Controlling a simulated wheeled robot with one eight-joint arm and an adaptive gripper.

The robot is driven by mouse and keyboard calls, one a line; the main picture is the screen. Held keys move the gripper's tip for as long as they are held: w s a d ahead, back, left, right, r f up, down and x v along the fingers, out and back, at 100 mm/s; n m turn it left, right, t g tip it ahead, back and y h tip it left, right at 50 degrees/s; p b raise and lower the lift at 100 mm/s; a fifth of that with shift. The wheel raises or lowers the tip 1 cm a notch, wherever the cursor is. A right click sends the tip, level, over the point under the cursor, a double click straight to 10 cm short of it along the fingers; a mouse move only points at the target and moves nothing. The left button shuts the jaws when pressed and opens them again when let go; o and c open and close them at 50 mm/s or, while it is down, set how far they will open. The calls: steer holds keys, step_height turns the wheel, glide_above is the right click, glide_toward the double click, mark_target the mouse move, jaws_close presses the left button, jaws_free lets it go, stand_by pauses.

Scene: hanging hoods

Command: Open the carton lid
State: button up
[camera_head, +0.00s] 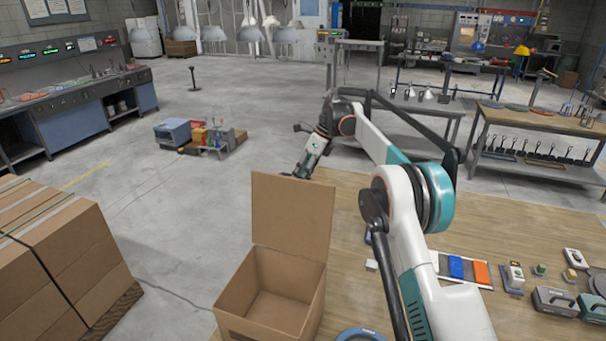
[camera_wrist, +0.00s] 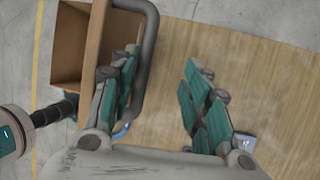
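The brown cardboard carton (camera_head: 270,295) stands at the near left edge of the wooden table, its top open and its inside bare. Its lid (camera_head: 290,215) stands up about vertically from the far rim. My gripper (camera_head: 303,172) is beyond the lid's top edge in the head view, partly hidden by it. In the wrist view the carton (camera_wrist: 75,60) is at upper left, outside my fingers. My gripper (camera_wrist: 160,62) is open there, with only bare table showing between the fingers. I cannot tell whether a finger touches the lid.
The wooden table (camera_head: 345,215) has free room beyond the carton. Blue and orange blocks (camera_head: 467,270), small devices and grey cases (camera_head: 553,300) lie at its right. A blue ring (camera_head: 360,335) is at the front. Stacked cartons (camera_head: 60,255) stand at the left.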

stand_by(0.4)
steer(key=v, duration=0.7)
steer(key=shift+d+r, duration=0.15)
steer(key=shift+r, duration=0.1)
